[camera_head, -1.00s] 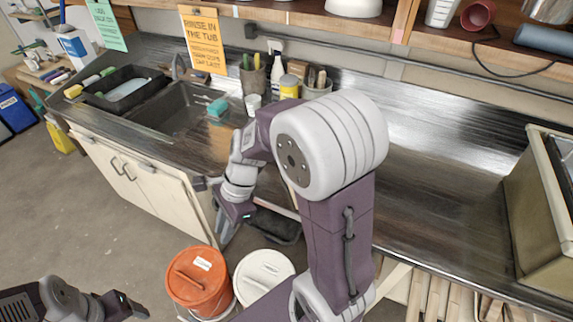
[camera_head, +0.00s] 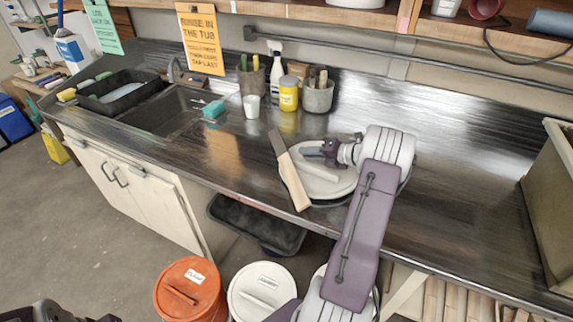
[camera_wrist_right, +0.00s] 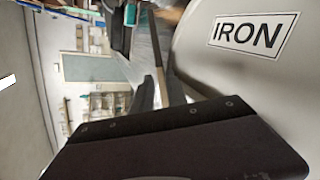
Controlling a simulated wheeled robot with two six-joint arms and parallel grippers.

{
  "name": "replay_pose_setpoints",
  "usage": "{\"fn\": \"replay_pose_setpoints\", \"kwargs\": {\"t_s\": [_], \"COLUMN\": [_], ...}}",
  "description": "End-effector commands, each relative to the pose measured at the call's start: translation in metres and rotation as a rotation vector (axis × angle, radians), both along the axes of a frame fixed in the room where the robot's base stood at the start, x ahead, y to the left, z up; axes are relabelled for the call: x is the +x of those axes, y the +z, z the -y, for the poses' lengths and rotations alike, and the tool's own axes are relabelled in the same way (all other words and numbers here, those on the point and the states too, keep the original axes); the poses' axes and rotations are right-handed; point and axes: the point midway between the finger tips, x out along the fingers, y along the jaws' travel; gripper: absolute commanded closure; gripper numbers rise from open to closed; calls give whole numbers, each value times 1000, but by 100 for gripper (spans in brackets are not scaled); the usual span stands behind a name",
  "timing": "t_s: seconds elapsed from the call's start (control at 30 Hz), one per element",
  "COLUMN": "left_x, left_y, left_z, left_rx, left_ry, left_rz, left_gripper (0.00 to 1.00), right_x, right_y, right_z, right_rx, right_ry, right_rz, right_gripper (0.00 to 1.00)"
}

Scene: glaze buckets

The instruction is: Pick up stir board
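The stir board (camera_head: 293,180) is a flat stick, pale wood at its near end and grey at its far end. It slants across the left edge of a round off-white lid (camera_head: 322,184) on the counter; whether it touches the lid is unclear. My right gripper (camera_head: 312,151) is just right of the board, low over the lid, its fingertips small and dark. In the right wrist view a pale surface labelled IRON (camera_wrist_right: 254,35) is very close, and a dark gripper part fills the bottom; the finger gap is hidden. Only a bit of my left gripper (camera_head: 102,318) shows at bottom left.
A grey pot of tools (camera_head: 318,98), a yellow jar (camera_head: 288,95) and a white cup (camera_head: 251,106) stand behind. The sink (camera_head: 165,112) is left. An orange-lidded bucket (camera_head: 190,288) and a white-lidded one (camera_head: 262,290) stand below the counter.

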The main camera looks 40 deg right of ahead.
Motion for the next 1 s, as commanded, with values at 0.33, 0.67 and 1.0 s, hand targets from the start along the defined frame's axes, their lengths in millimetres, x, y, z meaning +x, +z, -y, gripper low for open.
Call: {"fn": "replay_pose_setpoints", "kwargs": {"t_s": [0.33, 0.67, 1.0], "left_x": [0, 0, 0], "left_y": [4, 6, 6], "left_z": [0, 0, 0], "left_rx": [0, 0, 0], "left_ry": [0, 0, 0], "left_rz": [0, 0, 0], "left_gripper": [27, 27, 27], "right_x": [38, 69, 68], "right_y": [-15, -28, -28], "right_z": [-13, -21, -21], "right_rx": [0, -1, -2], "right_ry": [6, 1, 2], "right_rz": [0, 0, 0], "right_gripper": [82, 82, 100]}}
